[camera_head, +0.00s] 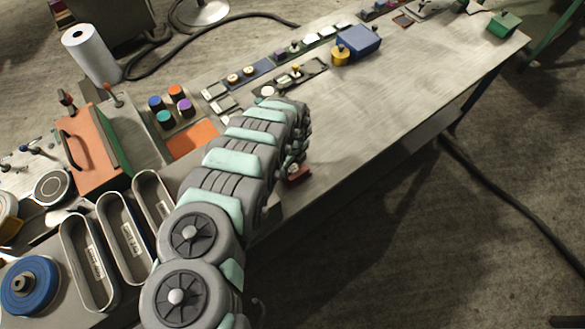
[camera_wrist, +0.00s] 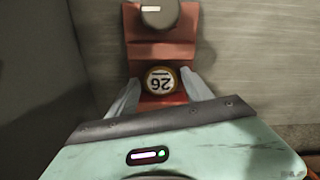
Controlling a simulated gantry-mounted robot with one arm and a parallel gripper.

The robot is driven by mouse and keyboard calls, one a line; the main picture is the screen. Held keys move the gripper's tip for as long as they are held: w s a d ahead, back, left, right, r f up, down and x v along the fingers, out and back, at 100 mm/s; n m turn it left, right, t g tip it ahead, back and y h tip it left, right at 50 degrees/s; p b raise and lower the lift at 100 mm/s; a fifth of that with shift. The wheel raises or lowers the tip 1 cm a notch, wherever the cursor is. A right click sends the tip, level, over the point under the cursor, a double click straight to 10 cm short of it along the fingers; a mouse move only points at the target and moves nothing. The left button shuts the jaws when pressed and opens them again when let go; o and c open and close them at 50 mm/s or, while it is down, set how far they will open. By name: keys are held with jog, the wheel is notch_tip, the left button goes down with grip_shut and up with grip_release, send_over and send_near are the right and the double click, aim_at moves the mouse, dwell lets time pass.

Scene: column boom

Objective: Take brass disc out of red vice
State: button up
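The brass disc (camera_wrist: 160,80) shows in the wrist view as a round piece with a brass rim and a white face marked 26, upside down in the picture. It sits in the red vice (camera_wrist: 160,50), between the vice's red parts. A grey round knob (camera_wrist: 158,13) is at the vice's far end. My gripper (camera_wrist: 159,78) has one pale finger on each side of the disc, with small gaps showing, so it looks open. In the head view, only a small part of the red vice (camera_head: 298,174) shows beside my arm; the disc is hidden there.
The vice is near the bench's front edge. Left of my arm are an orange box (camera_head: 92,150), grey oval trays (camera_head: 88,262) and coloured knobs (camera_head: 165,115). A blue block (camera_head: 358,41) is farther back. The bench (camera_head: 400,90) to the right is clear.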

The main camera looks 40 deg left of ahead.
grip_shut()
dwell(0.4)
jog(key=shift+r, duration=0.15)
